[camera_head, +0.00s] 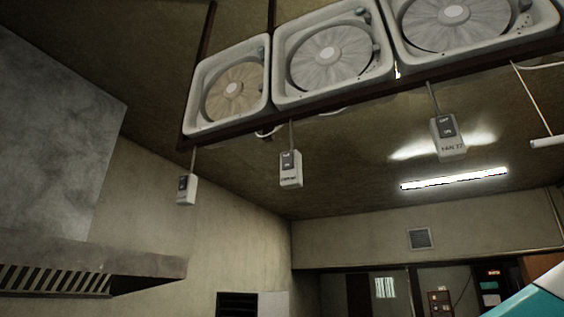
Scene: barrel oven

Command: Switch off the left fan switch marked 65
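Three switch boxes hang on thin rods below a row of ceiling fans. The left switch box (187,190) is pale with a dark switch plate and is the smallest in view; I cannot read its marking or tell its switch position. The middle switch box (291,169) has a dark plate and small lettering that I cannot read. The right switch box (448,138) is larger in view and seems to read "FAN" with a number that is unclear. My gripper is not in view; nothing is seen touching any box.
Three square fans, left (234,88), middle (330,55) and right (455,18), sit in a dark frame under the ceiling. A metal hood (90,258) juts out at lower left. A lit tube lamp (454,179) is at right. The air around the boxes looks clear.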

